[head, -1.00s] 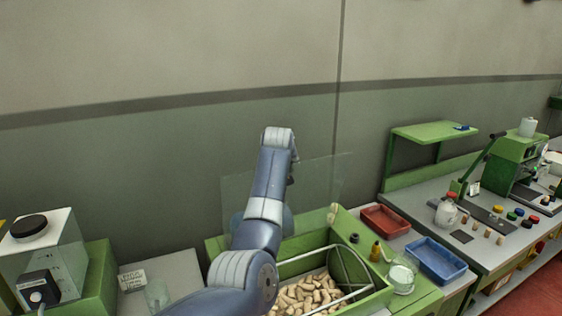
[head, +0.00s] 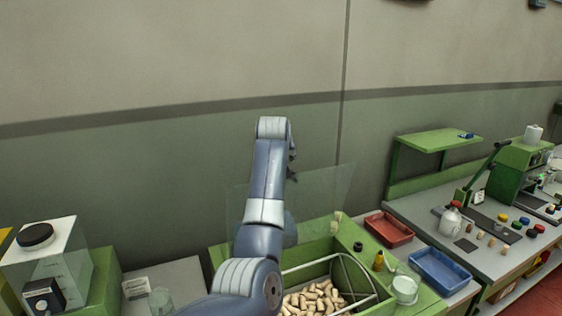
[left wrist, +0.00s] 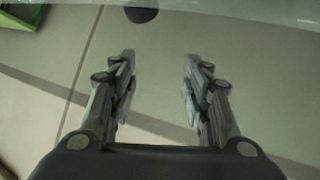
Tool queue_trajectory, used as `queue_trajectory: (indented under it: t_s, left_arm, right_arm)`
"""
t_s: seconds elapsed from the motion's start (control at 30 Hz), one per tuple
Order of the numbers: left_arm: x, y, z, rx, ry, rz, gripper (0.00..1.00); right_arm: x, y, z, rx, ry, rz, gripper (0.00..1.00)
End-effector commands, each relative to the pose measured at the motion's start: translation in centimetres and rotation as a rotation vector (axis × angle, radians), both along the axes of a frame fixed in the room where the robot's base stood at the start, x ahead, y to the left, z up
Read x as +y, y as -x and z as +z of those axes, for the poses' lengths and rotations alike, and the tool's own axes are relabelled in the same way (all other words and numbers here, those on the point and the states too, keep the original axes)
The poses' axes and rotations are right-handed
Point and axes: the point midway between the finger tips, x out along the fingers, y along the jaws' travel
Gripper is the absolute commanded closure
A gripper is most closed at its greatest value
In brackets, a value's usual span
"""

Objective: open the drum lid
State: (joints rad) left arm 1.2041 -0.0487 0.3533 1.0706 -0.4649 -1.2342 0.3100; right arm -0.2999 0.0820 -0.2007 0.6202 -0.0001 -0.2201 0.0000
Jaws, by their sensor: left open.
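The drum is a green open-topped housing (head: 222,258) with a wire-framed compartment holding cork stoppers (head: 318,298). A clear lid pane (head: 325,192) stands raised and steeply tilted at its back, partly hidden by my left arm. My left gripper (head: 292,173) is mostly hidden behind its own wrist in the head view; a dark finger part shows in front of the pane. In the left wrist view my left gripper (left wrist: 158,68) is open, with nothing between its fingers. A clear edge crosses the top of that view; I cannot tell whether it touches the gripper. My right gripper is out of view.
A red tray (head: 390,236) and a blue tray (head: 412,262) lie right of the drum. A small amber bottle (head: 379,261) and a glass jar (head: 405,289) stand on its right side. A machine bench is at far right. A black-capped box (head: 36,236) stands left. The wall is behind.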

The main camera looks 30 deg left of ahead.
Motion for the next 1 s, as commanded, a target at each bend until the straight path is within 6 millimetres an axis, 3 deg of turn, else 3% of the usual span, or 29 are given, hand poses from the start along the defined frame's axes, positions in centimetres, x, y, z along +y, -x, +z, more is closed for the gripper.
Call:
queue_trajectory:
  t_s: [0.7,1.0]
  left_arm:
    - [0.5,2.1,4.6,-0.002,0.001,0.000,0.56]
    - [0.5,2.4,5.0,0.000,0.000,0.000,0.56]
  right_arm:
    - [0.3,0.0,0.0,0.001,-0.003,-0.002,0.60]
    - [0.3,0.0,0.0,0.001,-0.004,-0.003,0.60]
